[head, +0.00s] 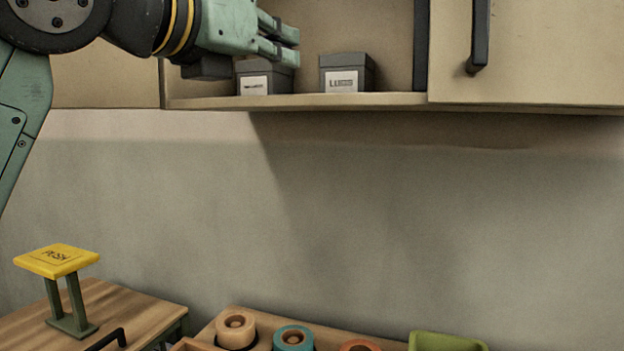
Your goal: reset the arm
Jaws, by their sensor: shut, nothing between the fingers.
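My gripper (290,45) is at the top of the head view, on the end of my green arm, which comes in from the upper left. Its fingers point right and are shut with nothing between them. It is in front of the open part of the wall cabinet (300,101), above and partly in front of a grey labelled box (252,84). I cannot tell whether it touches that box. A second grey labelled box (345,80) stands to the right on the same shelf, clear of the fingers.
A closed cabinet door (550,60) with a dark handle (480,35) is at the upper right. Below are a yellow "PUSH" plate (57,260) on a stand, a wooden surface with several ring-shaped pieces (293,338), and a green container (447,341). The wall between is bare.

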